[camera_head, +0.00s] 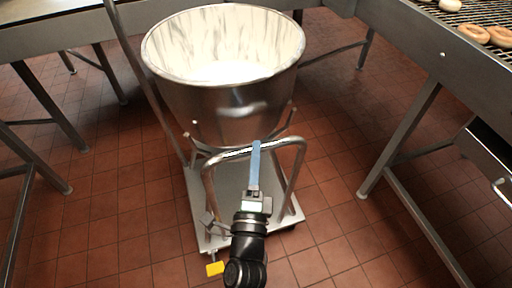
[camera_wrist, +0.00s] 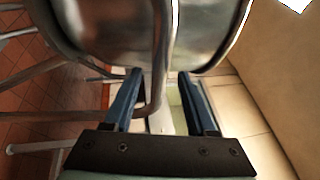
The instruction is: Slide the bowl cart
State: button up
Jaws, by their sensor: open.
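The bowl cart has a large shiny metal bowl (camera_head: 222,110) with whitish residue inside. The bowl sits on a wheeled metal base plate (camera_head: 232,178). A bent tube handle (camera_head: 298,165) rises at the cart's near side. My gripper (camera_head: 255,146) reaches over the top bar of this handle, seen edge-on with blue fingers. In the wrist view my gripper (camera_wrist: 160,74) is open, with a metal tube (camera_wrist: 163,50) running between its two fingers. The fingers look apart from the tube, though contact is hard to judge. The bowl's underside (camera_wrist: 100,25) fills the top of that view.
A yellow pedal (camera_head: 215,268) sits at the cart's near left corner. Metal tables stand left and behind. A conveyor (camera_head: 440,45) with doughnuts (camera_head: 474,33) stands at the right, its legs near the cart. Tiled floor (camera_head: 335,215) is clear between the cart and those legs.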

jog(key=shift+x, duration=1.35)
jog(key=shift+c, duration=0.2)
grip_shut()
